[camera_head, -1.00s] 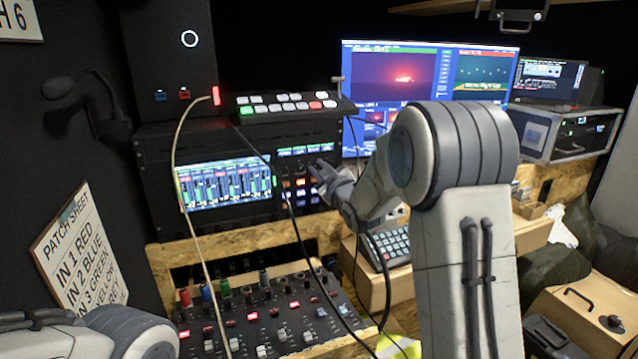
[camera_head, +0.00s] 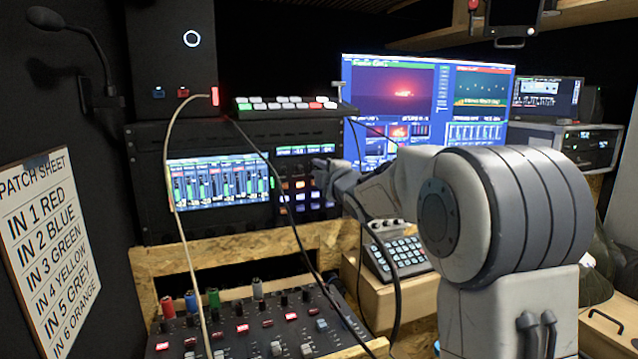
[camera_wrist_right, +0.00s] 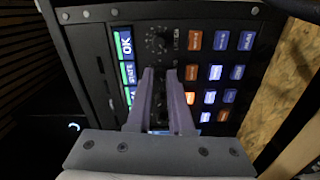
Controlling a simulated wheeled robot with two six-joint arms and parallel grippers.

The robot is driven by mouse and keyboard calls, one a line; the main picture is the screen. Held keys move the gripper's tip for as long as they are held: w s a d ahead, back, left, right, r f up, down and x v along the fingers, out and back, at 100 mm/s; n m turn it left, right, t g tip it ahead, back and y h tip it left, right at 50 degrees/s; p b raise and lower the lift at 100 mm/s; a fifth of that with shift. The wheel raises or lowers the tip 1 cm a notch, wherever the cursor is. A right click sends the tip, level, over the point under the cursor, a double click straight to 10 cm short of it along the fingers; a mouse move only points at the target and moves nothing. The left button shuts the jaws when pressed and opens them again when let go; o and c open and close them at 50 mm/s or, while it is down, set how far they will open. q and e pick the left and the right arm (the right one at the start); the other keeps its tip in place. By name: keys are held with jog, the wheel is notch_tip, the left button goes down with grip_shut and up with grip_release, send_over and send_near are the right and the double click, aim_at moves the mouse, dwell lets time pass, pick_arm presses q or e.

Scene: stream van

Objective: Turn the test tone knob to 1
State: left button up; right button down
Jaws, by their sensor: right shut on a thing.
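My right gripper (camera_head: 322,168) is at the dark rack panel (camera_head: 151,190), in front of its controls between the screen strip and the lit buttons. In the right wrist view the fingertips (camera_wrist_right: 160,75) point at the panel and are shut on a dark knob, mostly hidden between the fingers. A round black knob (camera_wrist_right: 158,42) with scale marks shows just beyond the fingertips. I cannot read the knob labels or the pointer position of the held knob. My left gripper is not in view.
Orange and blue-white buttons (camera_wrist_right: 215,72) sit beside the knobs. A fader mixer (camera_head: 285,335) with coloured plugs stands below. Cables (camera_head: 290,215) hang in front of the rack. A keypad box (camera_head: 400,255) and a large monitor (camera_head: 400,75) are to the right.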

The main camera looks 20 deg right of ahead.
jog(key=shift+f+n+b, duration=0.1)
jog(key=shift+n+b, duration=0.55)
jog(key=shift+n, duration=0.15)
jog(key=c, duration=1.1)
grip_release()
jog(key=s, duration=1)
jog(key=shift+s+d, duration=0.15)
jog(key=shift+s, duration=0.1)
